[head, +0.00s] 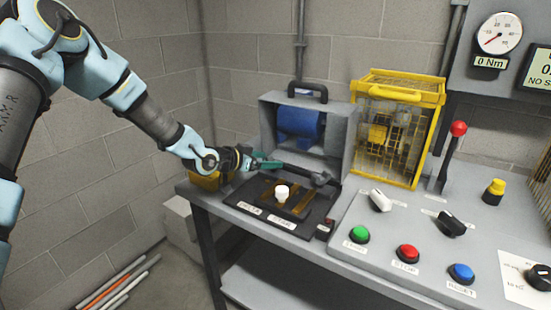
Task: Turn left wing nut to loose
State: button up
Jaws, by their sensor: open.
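My gripper (268,161) has green fingertips and reaches in from the left, at the front left of the grey housing (350,133) that holds a blue motor (298,122). The jaws are open. I cannot make out the left wing nut; the gripper covers the place at the housing's left front. A dark lobed knob (321,178) stands at the housing's right front, and a dark bar runs from it toward the gripper.
A white-topped knob (282,191) stands on the plate in front of the gripper. A yellow mesh guard (398,125) and a red-tipped lever (457,130) stand to the right. The sloping panel (375,236) carries several buttons and switches. A gauge (499,34) hangs at the back right.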

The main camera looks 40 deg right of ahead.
aim_at(271, 160)
jog(key=shift+p+x, duration=0.35)
jog(key=shift+x, duration=1.8)
jog(key=c, duration=1.1)
jog(key=shift+f, duration=0.1)
